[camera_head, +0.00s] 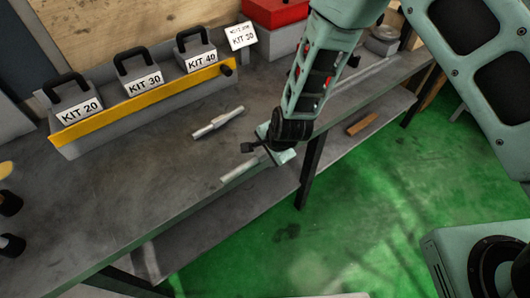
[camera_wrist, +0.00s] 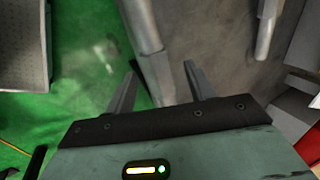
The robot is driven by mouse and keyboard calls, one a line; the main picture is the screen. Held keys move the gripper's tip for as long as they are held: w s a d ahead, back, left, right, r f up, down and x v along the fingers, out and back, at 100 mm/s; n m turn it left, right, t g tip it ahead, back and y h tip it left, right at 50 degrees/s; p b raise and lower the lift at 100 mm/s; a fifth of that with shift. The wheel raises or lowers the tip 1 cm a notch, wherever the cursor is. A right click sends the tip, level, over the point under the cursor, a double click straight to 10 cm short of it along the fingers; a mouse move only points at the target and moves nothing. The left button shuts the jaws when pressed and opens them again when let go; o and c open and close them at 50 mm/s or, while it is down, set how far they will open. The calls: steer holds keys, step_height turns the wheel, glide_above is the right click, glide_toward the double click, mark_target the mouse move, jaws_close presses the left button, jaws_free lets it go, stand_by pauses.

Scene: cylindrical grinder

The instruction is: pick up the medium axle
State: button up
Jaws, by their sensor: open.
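Two grey metal axles lie on the workbench near my gripper. One axle (camera_head: 238,172) lies along the bench's front edge, partly hidden by my gripper (camera_head: 264,152). In the wrist view this axle (camera_wrist: 148,45) runs between my two spread fingers (camera_wrist: 160,66), apparently not gripped. Another stepped axle (camera_head: 218,122) lies farther back on the bench, left of my gripper in the head view. It also shows at the upper right of the wrist view (camera_wrist: 267,28). I cannot tell for sure which is the medium axle. My gripper is open.
A grey rack with a yellow strip (camera_head: 150,105) holds several labelled kit weights behind the axles. A red box (camera_head: 275,12) and a KIT 30 sign (camera_head: 241,36) stand at the back. Green floor (camera_head: 360,210) lies beyond the front edge.

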steer(key=c, duration=1.2)
jaws_close()
steer(key=shift+s, duration=0.15)
